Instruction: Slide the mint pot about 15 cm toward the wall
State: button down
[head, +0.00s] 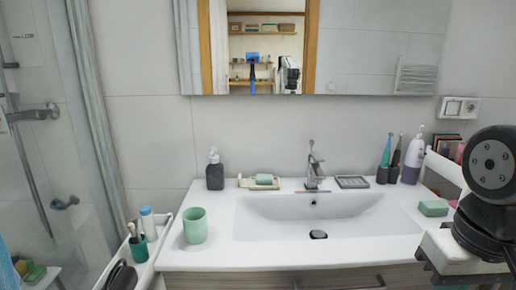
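The mint pot (194,226) is a plain pale green cup standing upright on the left front part of the white washbasin counter (214,254). Its open top faces up and nothing touches it. The wall (150,150) is behind the counter, with bare white counter between the pot and the back edge. My gripper is not in view. A dark, rounded part of my arm shows at the right edge, far from the pot.
A dark soap dispenser (215,172) and a green soap on a dish (264,180) stand at the back. The basin (290,207) lies right of the pot. A cart (128,262) with a teal cup (138,248) stands left. Toothbrushes and a bottle (413,160) stand back right.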

aim_at(196, 226)
jog(key=z, duration=0.5)
jog(key=k, duration=1.4)
jog(key=u, duration=0.25)
jog(key=i, duration=0.6)
jog(key=u, duration=0.8)
jog(key=i, duration=1.2)
jog(key=z, duration=0.45)
